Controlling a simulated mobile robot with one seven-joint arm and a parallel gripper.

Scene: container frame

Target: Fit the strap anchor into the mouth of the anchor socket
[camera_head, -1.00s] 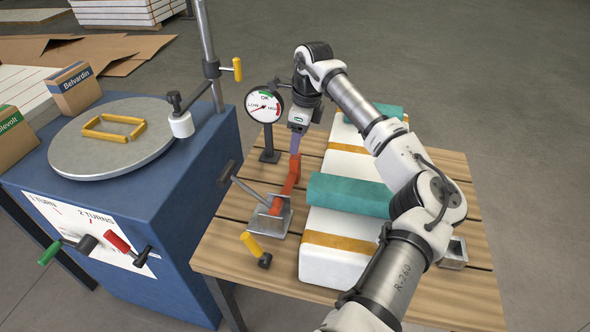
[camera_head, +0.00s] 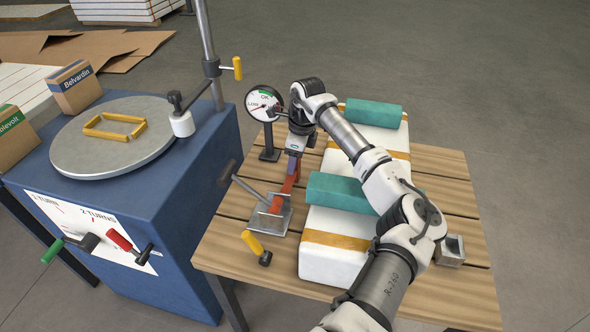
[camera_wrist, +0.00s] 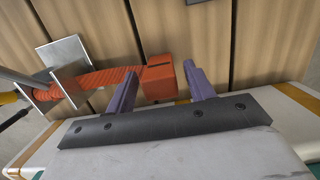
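The strap anchor (camera_wrist: 160,80) is an orange block with a dark slot, at the end of a ribbed red-orange strap (camera_wrist: 105,78). The strap runs to a grey metal bracket with a lever (camera_head: 268,216) at the table's left side. My gripper (camera_head: 292,163) is above the strap's far end. In the wrist view its two purple fingers (camera_wrist: 161,75) are apart, one on each side of the anchor, with small gaps visible. The anchor socket (camera_head: 451,251), a grey metal block with an opening, sits at the table's right edge. My gripper hides most of the anchor in the head view.
A white package with yellow bands (camera_head: 333,262) and teal pads (camera_head: 348,193) lies between strap and socket. A gauge (camera_head: 265,104) stands behind my gripper. A yellow-handled lever (camera_head: 254,245) is at the front left. A blue turntable machine (camera_head: 185,215) stands left.

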